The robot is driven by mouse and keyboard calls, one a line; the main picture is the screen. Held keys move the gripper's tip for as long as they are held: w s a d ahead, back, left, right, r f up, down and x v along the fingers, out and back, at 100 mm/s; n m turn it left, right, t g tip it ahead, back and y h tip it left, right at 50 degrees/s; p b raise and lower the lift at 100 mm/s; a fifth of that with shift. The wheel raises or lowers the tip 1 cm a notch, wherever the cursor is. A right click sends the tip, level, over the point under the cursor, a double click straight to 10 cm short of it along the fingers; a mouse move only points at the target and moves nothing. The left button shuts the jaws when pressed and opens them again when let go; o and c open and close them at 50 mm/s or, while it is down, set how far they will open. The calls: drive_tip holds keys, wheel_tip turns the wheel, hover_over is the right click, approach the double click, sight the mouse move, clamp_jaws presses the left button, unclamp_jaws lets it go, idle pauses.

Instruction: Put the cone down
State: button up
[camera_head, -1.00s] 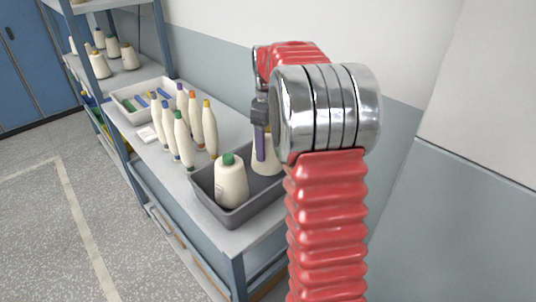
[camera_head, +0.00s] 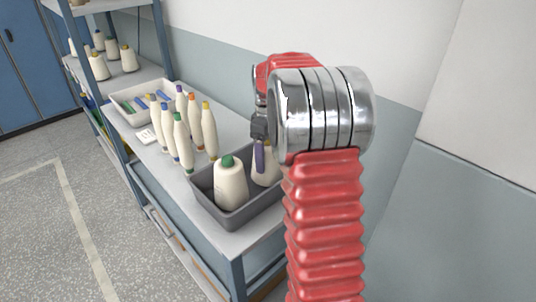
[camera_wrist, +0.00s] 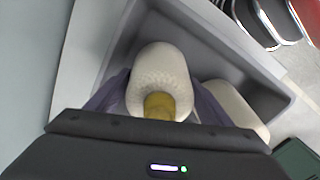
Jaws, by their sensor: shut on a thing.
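My gripper (camera_head: 261,157) is shut on a white cone with a yellow tip (camera_head: 265,171), one purple finger showing in front of it in the head view. In the wrist view the held cone (camera_wrist: 160,72) is between the purple fingers, inside the grey tray (camera_wrist: 215,35). The tray (camera_head: 238,216) stands on the near end of the bench. I cannot tell whether the cone's base touches the tray floor. My arm hides part of the cone and the tray's right end in the head view. A green-tipped white cone (camera_head: 231,186) stands upright in the tray, beside the held one.
Several slim white bobbins with coloured tips (camera_head: 180,140) stand on the bench left of the tray. A white tray (camera_head: 127,113) with coloured items lies farther back. More cones stand on the shelf (camera_head: 99,67) at the far left. The wall is close behind the bench.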

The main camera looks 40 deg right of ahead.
drive_tip(key=o, duration=1.5)
drive_tip(key=shift+c, duration=0.2)
drive_tip(key=shift+r, duration=0.1)
wheel_tip(320, 180, up, 12)
drive_tip(key=shift+f, duration=0.15)
